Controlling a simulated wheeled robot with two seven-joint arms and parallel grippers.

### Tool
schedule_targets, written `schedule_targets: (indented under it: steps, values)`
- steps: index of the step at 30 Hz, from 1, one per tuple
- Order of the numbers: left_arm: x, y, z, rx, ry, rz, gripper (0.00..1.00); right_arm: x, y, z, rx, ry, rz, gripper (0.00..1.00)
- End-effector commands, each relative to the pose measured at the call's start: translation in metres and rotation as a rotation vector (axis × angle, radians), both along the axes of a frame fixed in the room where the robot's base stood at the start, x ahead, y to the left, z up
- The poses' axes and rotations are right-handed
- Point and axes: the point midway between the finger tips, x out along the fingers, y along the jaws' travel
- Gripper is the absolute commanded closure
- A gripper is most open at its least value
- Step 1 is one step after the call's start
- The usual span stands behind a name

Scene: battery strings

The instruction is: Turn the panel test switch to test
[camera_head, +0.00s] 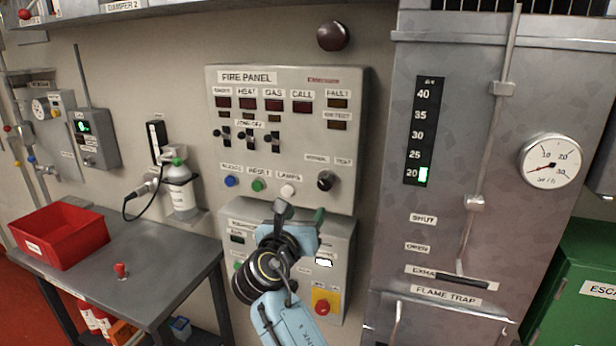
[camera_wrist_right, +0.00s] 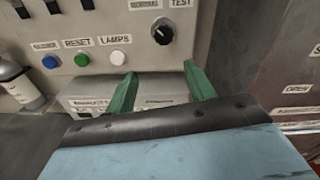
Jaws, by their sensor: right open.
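The panel test switch is a black round knob (camera_head: 326,180) at the lower right of the grey fire panel (camera_head: 221,159), below two small labels; the right one reads TEST. The knob also shows at the top of the right wrist view (camera_wrist_right: 162,31). It has a pale mark, too small to read its direction surely. My right gripper (camera_head: 300,211) is open and empty, below the knob and apart from it. Its green fingers (camera_wrist_right: 159,80) point up toward the panel, with the knob beyond the gap between them. My left gripper is not in view.
Blue, green and white buttons (camera_head: 288,190) sit left of the knob. A lower box with a red emergency button (camera_head: 322,307) is behind my right arm. A flame trap cabinet (camera_head: 390,215) stands right. A table (camera_head: 150,290) with a red bin (camera_head: 62,245) is left.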

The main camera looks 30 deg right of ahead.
Motion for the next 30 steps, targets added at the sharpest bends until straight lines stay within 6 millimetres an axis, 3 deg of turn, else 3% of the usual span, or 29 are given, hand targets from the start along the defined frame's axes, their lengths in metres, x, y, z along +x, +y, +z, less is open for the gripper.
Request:
schedule_targets:
  steps: [2, 7, 13, 21, 30]
  values:
    - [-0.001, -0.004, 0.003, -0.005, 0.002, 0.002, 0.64, -0.002, -0.004, 0.012, -0.024, 0.006, -0.019, 0.46]
    - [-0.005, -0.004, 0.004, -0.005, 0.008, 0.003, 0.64, 0.009, -0.019, 0.015, -0.034, 0.01, -0.025, 0.46]
    - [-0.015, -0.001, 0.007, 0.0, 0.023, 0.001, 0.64, 0.037, -0.051, 0.015, -0.033, 0.01, -0.024, 0.46]
    - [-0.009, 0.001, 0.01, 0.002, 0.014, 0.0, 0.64, 0.07, -0.089, 0.014, -0.032, 0.01, -0.021, 0.46]
    - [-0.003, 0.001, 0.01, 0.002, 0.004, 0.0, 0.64, 0.083, -0.104, 0.013, -0.03, 0.009, -0.02, 0.46]
